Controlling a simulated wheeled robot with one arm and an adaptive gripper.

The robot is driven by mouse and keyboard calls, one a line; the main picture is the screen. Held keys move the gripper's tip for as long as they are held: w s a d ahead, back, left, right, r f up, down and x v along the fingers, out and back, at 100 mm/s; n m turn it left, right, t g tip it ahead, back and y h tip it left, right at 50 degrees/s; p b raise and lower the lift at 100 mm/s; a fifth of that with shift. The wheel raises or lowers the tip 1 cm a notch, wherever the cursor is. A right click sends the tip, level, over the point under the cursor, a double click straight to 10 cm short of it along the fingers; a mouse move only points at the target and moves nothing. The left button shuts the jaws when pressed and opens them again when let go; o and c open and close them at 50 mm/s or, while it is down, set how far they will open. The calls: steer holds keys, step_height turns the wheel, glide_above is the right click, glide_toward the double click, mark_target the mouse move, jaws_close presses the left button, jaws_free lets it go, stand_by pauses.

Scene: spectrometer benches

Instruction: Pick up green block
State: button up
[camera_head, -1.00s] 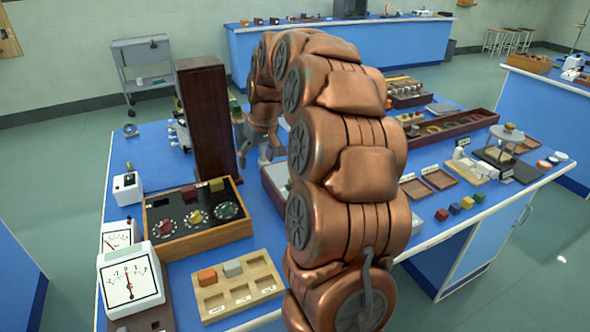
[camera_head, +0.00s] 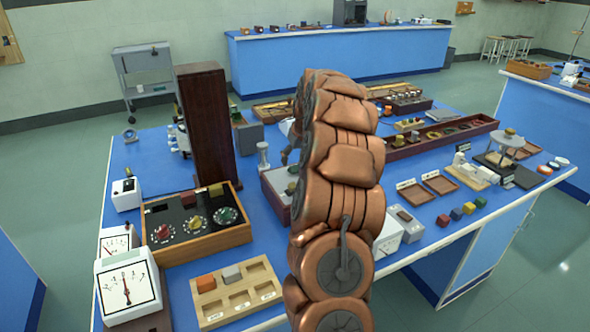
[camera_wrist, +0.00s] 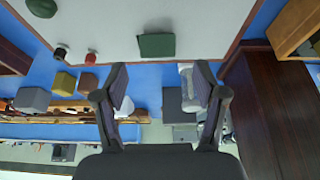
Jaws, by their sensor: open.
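A green block (camera_wrist: 156,45) lies on the pale floor of a dark-red-rimmed tray (camera_wrist: 245,22) in the wrist view. My gripper (camera_wrist: 161,82) is open and empty, its two fingers apart, with the block beyond the fingertips and roughly in line with the gap. In the head view my gripper (camera_head: 288,152) is mostly hidden behind my copper arm, above the tray (camera_head: 272,196). Another green block (camera_head: 480,201) sits at the end of a row on the bench's front right.
A tall dark wooden cabinet (camera_head: 206,125) stands left of my arm and close by in the wrist view (camera_wrist: 262,115). A dial box (camera_head: 200,240) and a sorting tray (camera_head: 238,292) are at the front left. Red, blue and yellow blocks line the front right.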

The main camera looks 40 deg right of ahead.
steer(key=p+x, duration=0.1)
steer(key=x, duration=0.3)
steer(key=shift+d, duration=0.1)
steer(key=shift+c, duration=0.4)
steer(key=c, duration=1.2)
step_height(320, 180, up, 9)
steer(key=shift+r+b, duration=0.1)
steer(key=shift+b, duration=0.85)
steer(key=shift+r+p, duration=0.5)
steer(key=shift+r, duration=1.4)
